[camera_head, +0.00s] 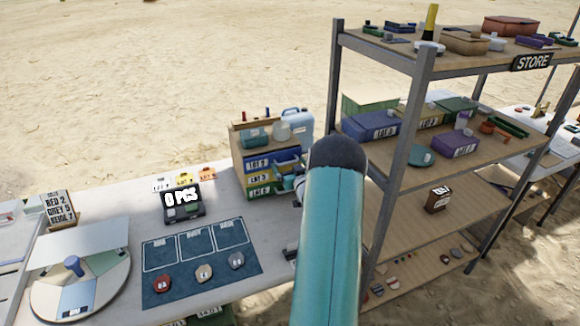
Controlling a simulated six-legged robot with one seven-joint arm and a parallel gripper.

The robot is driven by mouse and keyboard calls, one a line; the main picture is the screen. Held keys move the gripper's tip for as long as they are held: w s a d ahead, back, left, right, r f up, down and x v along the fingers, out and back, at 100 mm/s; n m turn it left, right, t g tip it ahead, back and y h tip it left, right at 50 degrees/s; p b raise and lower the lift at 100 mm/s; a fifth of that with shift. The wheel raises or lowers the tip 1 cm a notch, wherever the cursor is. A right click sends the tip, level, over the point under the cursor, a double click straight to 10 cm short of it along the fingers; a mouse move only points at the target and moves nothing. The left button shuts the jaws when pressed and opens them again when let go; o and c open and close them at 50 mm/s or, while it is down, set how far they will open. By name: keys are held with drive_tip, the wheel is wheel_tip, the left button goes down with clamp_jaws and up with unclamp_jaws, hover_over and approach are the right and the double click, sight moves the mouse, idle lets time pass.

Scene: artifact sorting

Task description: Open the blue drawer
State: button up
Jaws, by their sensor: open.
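A small wooden cabinet (237,155) stands at the back of the white table, left of the metal shelf. Its front has stacked drawers with white labels. The blue drawer (250,167) is at the top, above a yellow drawer (253,181) and a green drawer (253,192).
A light-blue jug (297,124) and other containers stand on the cabinet. A dark blue mat (200,263) with several pieces, a black "0 PCS" display (181,203) and a round sectioned tray (108,294) lie left. The metal shelf (408,120) rises close on the right.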

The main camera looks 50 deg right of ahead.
drive_tip(key=c, duration=1.1)
drive_tip(key=shift+o, duration=0.2)
drive_tip(key=v, duration=1.6)
drive_tip(key=shift+s, duration=0.2)
drive_tip(key=shift+d, duration=0.1)
drive_tip(key=o, duration=1.1)
drive_tip(key=shift+c, duration=0.2)
drive_tip(key=v, duration=1.3)
drive_tip(key=shift+s+a, duration=0.25)
drive_tip(key=shift+s, duration=0.05)
